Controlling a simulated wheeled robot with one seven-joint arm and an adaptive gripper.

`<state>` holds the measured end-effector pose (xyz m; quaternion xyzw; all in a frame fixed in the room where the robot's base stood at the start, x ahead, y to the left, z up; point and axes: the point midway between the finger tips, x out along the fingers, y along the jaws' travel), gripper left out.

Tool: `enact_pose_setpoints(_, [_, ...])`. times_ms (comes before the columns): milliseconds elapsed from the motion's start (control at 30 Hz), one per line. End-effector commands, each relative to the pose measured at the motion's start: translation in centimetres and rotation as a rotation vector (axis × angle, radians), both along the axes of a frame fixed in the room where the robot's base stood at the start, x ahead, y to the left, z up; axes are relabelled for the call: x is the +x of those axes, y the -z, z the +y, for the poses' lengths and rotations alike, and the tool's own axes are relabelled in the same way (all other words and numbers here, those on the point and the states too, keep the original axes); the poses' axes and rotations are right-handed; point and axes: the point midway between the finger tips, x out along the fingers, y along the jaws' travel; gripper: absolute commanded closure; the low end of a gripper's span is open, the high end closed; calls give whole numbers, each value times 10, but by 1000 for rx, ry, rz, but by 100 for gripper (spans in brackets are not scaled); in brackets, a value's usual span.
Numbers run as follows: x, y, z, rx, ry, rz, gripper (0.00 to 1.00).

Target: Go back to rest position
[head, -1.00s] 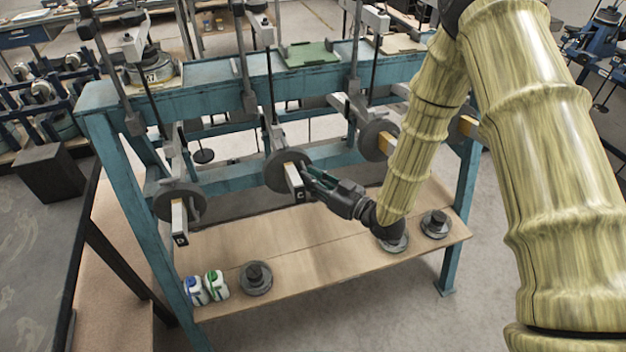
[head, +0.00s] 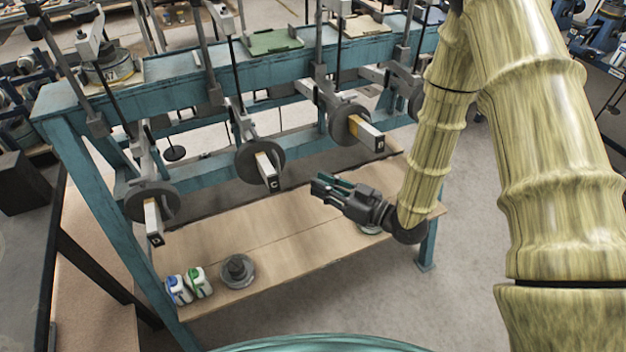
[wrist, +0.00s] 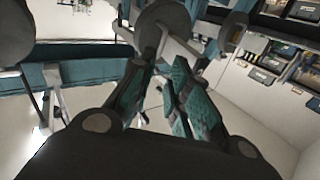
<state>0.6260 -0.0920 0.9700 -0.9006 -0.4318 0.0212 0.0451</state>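My gripper (head: 334,186) hangs in front of the teal lever frame (head: 190,86), above its wooden lower shelf (head: 290,232). It points left toward the lever marked C (head: 268,172) and is apart from it. The lever marked B (head: 366,134) is above and to the right of the gripper. The lever marked D (head: 152,220) is farther left. In the wrist view my gripper's two fingers (wrist: 160,85) stand apart with nothing between them.
On the shelf are a round dark weight (head: 238,271), a white-and-blue bottle (head: 178,290) and a white-and-green bottle (head: 198,282). Another weight is mostly hidden behind my gripper's wrist. A green tray (head: 272,42) lies on the top beam. Grey floor (head: 470,240) is clear at right.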

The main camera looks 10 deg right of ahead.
Motion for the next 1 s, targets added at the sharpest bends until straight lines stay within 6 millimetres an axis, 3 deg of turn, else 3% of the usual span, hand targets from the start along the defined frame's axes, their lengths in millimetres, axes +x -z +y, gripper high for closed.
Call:
enact_pose_setpoints(567, [-3,0,-3,0,-1,0,82])
enact_pose_setpoints(667, [-4,8,-3,-14,11,21,82])
enact_pose_setpoints(767, [-9,34,-7,-63,50,96,82])
enact_pose_setpoints(867, [-22,78,-16,-150,121,232,82])
enact_pose_setpoints(1000, [-58,147,-38,-291,235,468,82])
